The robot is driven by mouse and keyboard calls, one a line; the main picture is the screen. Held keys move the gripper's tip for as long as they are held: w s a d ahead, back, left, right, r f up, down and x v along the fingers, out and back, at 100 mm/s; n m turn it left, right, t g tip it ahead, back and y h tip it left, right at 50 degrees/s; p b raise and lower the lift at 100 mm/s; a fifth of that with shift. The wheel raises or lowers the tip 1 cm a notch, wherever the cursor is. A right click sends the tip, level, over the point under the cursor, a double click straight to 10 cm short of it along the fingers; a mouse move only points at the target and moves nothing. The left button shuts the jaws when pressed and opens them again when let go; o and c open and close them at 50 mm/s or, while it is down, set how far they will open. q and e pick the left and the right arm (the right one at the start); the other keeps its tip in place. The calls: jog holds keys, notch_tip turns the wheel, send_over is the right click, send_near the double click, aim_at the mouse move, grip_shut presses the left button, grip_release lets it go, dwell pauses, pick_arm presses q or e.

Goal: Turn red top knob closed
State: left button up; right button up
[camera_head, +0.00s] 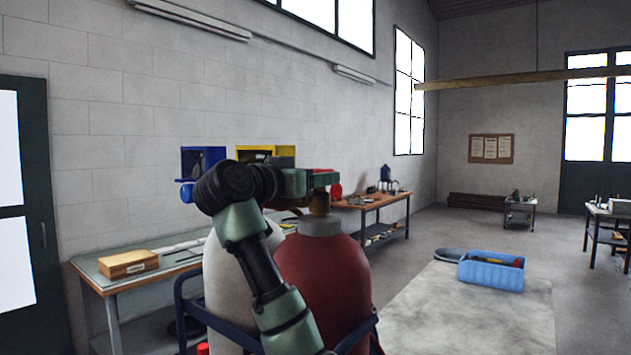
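A dark red gas cylinder (325,275) with a grey collar stands upright at the centre. A brass valve (319,204) rises from its top. A small red part, apparently the red knob (336,190), shows at the right of the valve, partly hidden. One green and black arm enters from the bottom, slightly left of centre, and I take it as my left. Its gripper (322,179) points right and sits at the valve top, beside the red part. Whether its fingers are open or touch the knob is unclear. My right gripper is not in view.
A white cylinder (226,287) stands left of the red one, in a dark blue frame (188,312). A workbench (105,275) with a wooden box (128,264) runs along the left wall.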

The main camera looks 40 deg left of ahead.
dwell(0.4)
pick_arm(q)
jog(key=o, duration=1.4)
jog(key=shift+c, duration=0.2)
jog(key=shift+d, duration=0.2)
jog(key=shift+a, duration=0.15)
jog(key=shift+w, duration=0.1)
